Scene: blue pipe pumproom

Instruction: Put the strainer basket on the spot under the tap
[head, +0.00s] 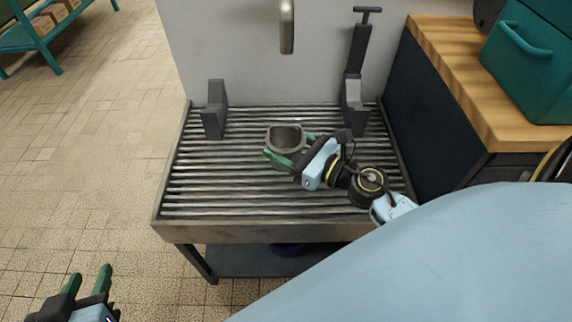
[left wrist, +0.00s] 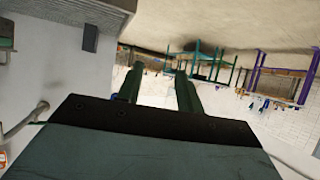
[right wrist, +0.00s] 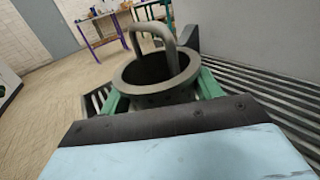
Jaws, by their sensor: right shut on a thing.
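The strainer basket (head: 285,137) is a dark grey round cup with a rim, over the middle of the slatted grate. In the right wrist view the basket (right wrist: 153,88) shows its bail handle standing up. My right gripper (head: 290,147) is shut on it, one green finger on each side; the basket looks upright. Whether its base touches the slats is hidden. The tap (head: 287,28) hangs from above at the back wall, with the basket below and in front of it in the picture. My left gripper (head: 88,284) is open and empty over the tiled floor, far from the grate.
The slatted grate (head: 200,185) sits in a metal frame on legs. A grey bracket (head: 214,108) stands at its back left, and a grey post with a T-handle (head: 355,75) at its back right. A wooden-topped cabinet (head: 455,70) with a teal box (head: 535,65) borders the right.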

